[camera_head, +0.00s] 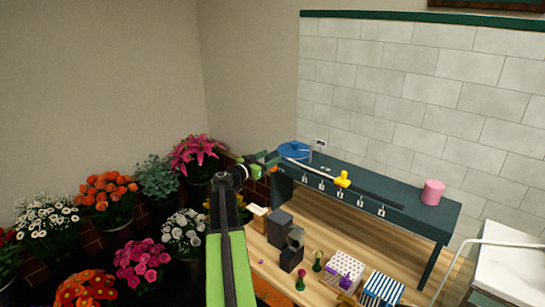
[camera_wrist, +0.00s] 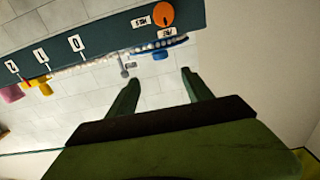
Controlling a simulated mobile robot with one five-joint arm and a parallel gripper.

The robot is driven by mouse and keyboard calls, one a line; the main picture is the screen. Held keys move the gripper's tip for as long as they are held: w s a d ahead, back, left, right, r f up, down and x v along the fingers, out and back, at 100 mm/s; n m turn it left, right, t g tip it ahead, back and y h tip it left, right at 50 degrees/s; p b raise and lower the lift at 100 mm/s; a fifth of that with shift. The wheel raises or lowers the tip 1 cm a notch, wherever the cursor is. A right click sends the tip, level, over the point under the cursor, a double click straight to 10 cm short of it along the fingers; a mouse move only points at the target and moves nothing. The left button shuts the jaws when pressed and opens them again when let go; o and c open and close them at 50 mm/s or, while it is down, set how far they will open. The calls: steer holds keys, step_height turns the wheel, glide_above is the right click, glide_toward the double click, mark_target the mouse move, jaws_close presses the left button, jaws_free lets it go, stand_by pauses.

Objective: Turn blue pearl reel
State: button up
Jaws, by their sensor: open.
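The blue pearl reel (camera_head: 295,150) sits at the left end of the dark shelf top in the head view. In the wrist view the shelf appears inverted, and the blue reel (camera_wrist: 160,55) shows just beyond my fingertips, with a string of pale pearls (camera_wrist: 100,61) running along the shelf edge. My gripper (camera_wrist: 160,76) is open, its two green fingers spread apart with nothing between them. In the head view my gripper (camera_head: 264,163) is left of the reel, partly hidden by its own links. I cannot tell whether it touches the reel.
A dark shelf (camera_head: 400,196) carries a yellow piece (camera_head: 342,180) and a pink cylinder (camera_head: 433,192); small white tags hang along its front. An orange disc (camera_wrist: 163,14) is on the shelf front. Below, the wooden bench holds dark blocks (camera_head: 279,228) and a striped box (camera_head: 383,289). Flower buckets stand left.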

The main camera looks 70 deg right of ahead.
steer(key=m+g+y, duration=0.3)
steer(key=g, duration=0.2)
glide_toward(292, 145)
steer(key=x, duration=1)
steer(key=shift+w+d+f+b, duration=0.1)
steer(key=shift+d+f+b, duration=0.1)
steer(key=shift+d+b, duration=0.15)
jaws_close()
